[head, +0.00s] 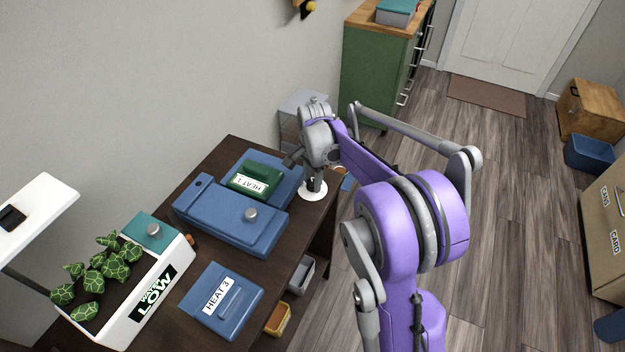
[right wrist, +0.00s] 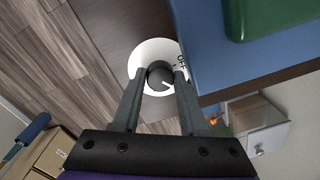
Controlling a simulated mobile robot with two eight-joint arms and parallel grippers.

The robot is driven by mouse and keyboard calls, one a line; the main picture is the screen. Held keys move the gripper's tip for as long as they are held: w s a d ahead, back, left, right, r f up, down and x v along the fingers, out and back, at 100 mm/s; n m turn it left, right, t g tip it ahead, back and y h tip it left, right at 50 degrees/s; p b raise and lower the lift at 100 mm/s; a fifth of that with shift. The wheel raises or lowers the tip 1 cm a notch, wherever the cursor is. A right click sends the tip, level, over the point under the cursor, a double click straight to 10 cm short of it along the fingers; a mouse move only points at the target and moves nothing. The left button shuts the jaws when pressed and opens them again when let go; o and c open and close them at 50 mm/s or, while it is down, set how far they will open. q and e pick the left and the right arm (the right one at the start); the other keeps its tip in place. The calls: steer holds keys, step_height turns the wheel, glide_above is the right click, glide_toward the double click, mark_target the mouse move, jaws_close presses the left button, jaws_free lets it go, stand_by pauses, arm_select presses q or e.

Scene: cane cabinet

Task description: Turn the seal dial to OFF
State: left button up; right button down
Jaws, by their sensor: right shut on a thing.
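The seal dial is a dark round knob (right wrist: 160,73) on a white disc (right wrist: 148,55) with the word OFF at its right side in the right wrist view. A light mark shows at the knob's lower right, apart from the OFF word. My right gripper (right wrist: 160,78) is shut on the knob, one finger at each side. In the head view my right gripper (head: 314,183) points down at the white disc (head: 313,195) on the dark table's right edge, and the arm and gripper hide most of the knob. My left gripper is not in view.
A blue machine (head: 215,213) with a grey knob stands left of the dial, with a green HEAT 1 block (head: 257,176) behind it. A blue HEAT 3 block (head: 222,300) and a white planter (head: 160,285) stand nearer. Open floor lies to the right.

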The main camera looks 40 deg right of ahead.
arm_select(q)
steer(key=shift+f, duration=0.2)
arm_select(e)
steer(key=n, duration=1)
steer(key=shift+n, duration=0.3)
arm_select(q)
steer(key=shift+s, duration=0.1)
arm_select(e)
steer(key=c, duration=0.7)
jaws_free()
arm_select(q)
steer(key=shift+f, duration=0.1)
arm_select(e)
steer(key=shift+r, duration=0.1)
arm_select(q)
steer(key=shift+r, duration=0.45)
arm_select(e)
steer(key=r, duration=1)
steer(key=shift+s+d+r, duration=0.15)
steer(key=shift+d+r, duration=0.05)
steer(key=shift+r, duration=0.15)
